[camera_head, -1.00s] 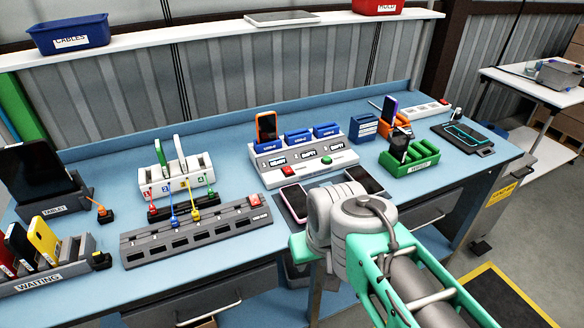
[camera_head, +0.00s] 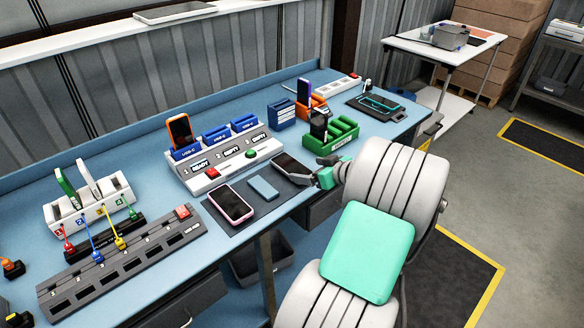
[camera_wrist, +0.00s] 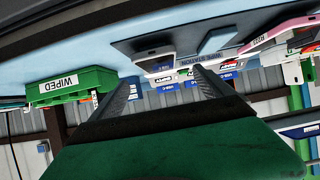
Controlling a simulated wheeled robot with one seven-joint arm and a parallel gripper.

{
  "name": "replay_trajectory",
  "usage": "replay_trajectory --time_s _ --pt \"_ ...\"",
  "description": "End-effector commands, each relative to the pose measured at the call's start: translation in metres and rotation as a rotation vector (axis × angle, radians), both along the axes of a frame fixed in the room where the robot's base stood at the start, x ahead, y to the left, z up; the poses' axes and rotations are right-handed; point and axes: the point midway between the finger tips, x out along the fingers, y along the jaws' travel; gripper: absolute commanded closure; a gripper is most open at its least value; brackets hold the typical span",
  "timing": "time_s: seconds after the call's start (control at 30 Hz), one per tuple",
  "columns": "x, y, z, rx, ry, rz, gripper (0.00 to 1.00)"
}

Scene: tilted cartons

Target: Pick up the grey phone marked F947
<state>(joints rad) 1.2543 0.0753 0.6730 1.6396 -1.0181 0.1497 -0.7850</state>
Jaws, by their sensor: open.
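A dark phone with a pale grey edge (camera_head: 292,168) lies on the right part of a dark mat, and it also shows between my fingers in the wrist view (camera_wrist: 158,62). No F947 mark can be read on any phone. A small blue-grey slab (camera_head: 263,188) and a pink-framed phone (camera_head: 231,204) lie to its left. My gripper (camera_head: 318,170) is open at the mat's right end, close to the dark phone. In the wrist view my two fingers (camera_wrist: 162,80) are apart with nothing held. Whether they touch the phone cannot be told.
A green WIPED rack (camera_head: 343,133) stands just behind my gripper. A white charging station (camera_head: 215,165) with an orange phone stands behind the mat. A grey slotted strip (camera_head: 125,262) lies at left. The bench's front edge runs close by the mat.

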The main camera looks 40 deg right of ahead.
Motion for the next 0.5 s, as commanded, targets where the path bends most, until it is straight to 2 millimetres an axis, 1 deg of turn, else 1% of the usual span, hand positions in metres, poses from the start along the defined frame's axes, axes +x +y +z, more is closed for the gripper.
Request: replay_trajectory --time_s 0.27,0.4,0.5 --pt "0.034 -0.001 -0.014 0.001 -0.003 0.0 0.09" --pt "0.056 -0.002 -0.027 0.001 -0.002 0.0 0.09" --pt "0.065 -0.002 -0.033 0.0 -0.001 -0.002 0.09"
